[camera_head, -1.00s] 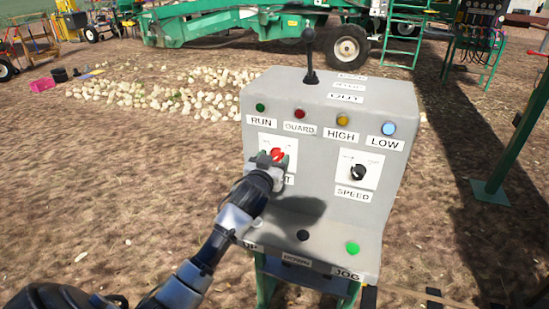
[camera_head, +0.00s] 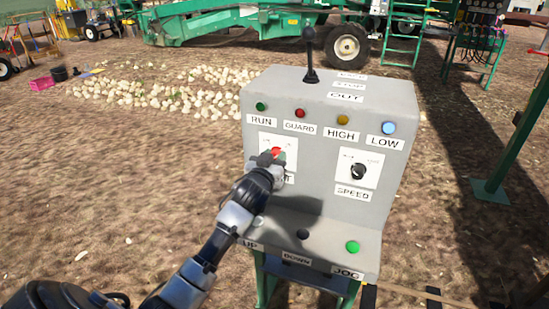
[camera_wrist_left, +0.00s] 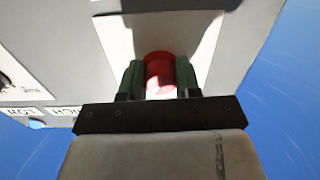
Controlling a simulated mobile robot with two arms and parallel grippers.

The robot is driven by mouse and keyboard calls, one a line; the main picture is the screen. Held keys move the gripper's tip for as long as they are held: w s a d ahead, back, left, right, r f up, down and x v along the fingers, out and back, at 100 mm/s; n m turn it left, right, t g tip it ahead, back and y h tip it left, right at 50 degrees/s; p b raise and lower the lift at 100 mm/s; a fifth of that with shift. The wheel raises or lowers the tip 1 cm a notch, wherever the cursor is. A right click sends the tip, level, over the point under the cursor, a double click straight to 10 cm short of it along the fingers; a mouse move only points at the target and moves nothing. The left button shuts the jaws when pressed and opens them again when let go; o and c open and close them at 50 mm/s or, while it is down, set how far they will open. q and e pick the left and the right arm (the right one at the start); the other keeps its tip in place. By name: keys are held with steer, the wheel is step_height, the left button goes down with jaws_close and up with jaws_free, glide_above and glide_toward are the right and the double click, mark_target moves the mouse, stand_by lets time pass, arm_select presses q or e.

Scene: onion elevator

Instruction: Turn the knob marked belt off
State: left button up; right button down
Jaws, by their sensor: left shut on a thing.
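The grey control box (camera_head: 325,115) stands in front of me. A red knob (camera_head: 277,152) sits on a white plate on its left front face. The label below the knob is mostly hidden by my arm; only its last letters show. My left gripper (camera_head: 272,158) is at this knob. In the left wrist view the gripper's green fingers (camera_wrist_left: 159,80) are shut on the red knob (camera_wrist_left: 159,72), one on each side. A black knob (camera_head: 358,172) marked SPEED is on the right of the face. My right gripper is not in view.
A black-topped lever (camera_head: 310,55) rises from the box top. Lamps line the upper face. A green button (camera_head: 352,247) marked JOG is on the lower ledge. Onions (camera_head: 165,92) lie on the ground behind, near a green machine (camera_head: 220,22).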

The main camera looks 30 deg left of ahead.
arm_select(q)
steer(key=n+p, duration=0.2)
steer(key=n, duration=0.2)
steer(key=shift+r+n, duration=0.1)
steer(key=shift+n, duration=0.2)
steer(key=n+p, duration=0.2)
steer(key=n, duration=0.2)
steer(key=shift+n, duration=0.3)
steer(key=n+p, duration=0.2)
steer(key=n, duration=0.2)
steer(key=shift+d, duration=0.1)
steer(key=shift+n+p, duration=0.85)
steer(key=shift+n, duration=1.25)
steer(key=o, duration=0.9)
steer(key=shift+o, duration=0.2)
